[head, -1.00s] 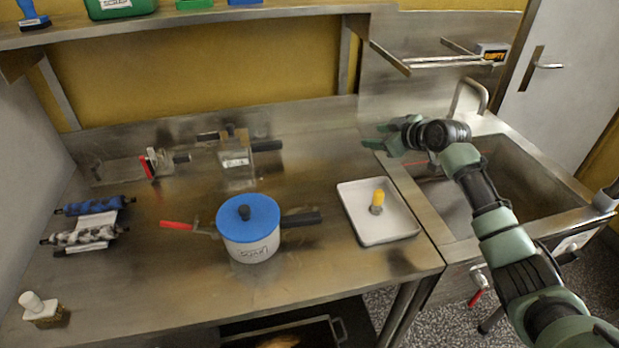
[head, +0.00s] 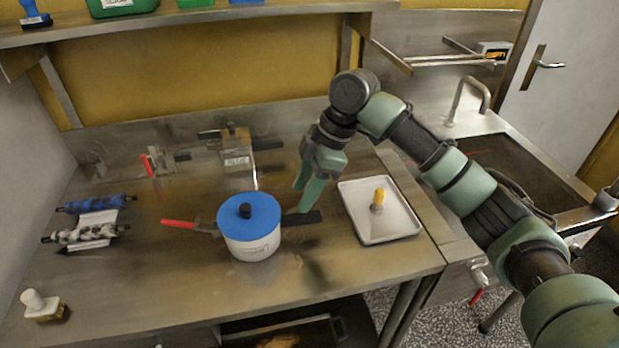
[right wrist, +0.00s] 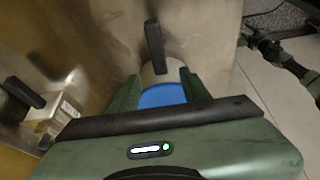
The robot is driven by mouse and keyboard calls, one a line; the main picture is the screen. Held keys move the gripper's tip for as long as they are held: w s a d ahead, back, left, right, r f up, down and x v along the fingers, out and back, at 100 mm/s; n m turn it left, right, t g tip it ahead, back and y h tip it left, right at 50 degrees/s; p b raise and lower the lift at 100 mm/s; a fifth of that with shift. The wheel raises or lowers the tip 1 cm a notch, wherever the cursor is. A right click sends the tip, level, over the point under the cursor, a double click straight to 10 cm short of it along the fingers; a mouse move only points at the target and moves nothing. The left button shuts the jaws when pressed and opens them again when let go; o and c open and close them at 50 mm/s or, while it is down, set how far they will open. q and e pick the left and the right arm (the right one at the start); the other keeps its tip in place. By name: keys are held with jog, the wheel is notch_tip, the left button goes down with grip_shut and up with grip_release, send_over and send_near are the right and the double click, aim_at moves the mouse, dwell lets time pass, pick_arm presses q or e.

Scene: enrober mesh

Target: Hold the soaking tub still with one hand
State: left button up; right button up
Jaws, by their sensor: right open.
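The soaking tub appears to be the white round pot (head: 252,247) with a blue lid (head: 249,215) and dark knob, upright on the steel table. Its dark handle (head: 302,218) points right. A red-handled piece (head: 178,223) is at its left side. My right gripper (head: 306,196) is open and empty, fingers down, just above and behind the dark handle. In the right wrist view the blue lid (right wrist: 162,96) shows between the fingers, with the dark handle (right wrist: 154,45) beyond. At that view's right edge is a green and black arm (right wrist: 285,58), probably my left; its jaws are too small to read.
A white tray (head: 352,212) with a yellow-topped item (head: 379,198) stands right of the tub. Rollers (head: 92,204) lie at the left, and a small brush-like item (head: 40,304) at front left. A metal block device (head: 237,150) stands behind. The sink (head: 520,170) is at right.

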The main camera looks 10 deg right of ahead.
aim_at(290, 217)
jog(key=x, duration=0.8)
jog(key=shift+a+f, duration=0.2)
jog(key=shift+f, duration=0.1)
grip_shut()
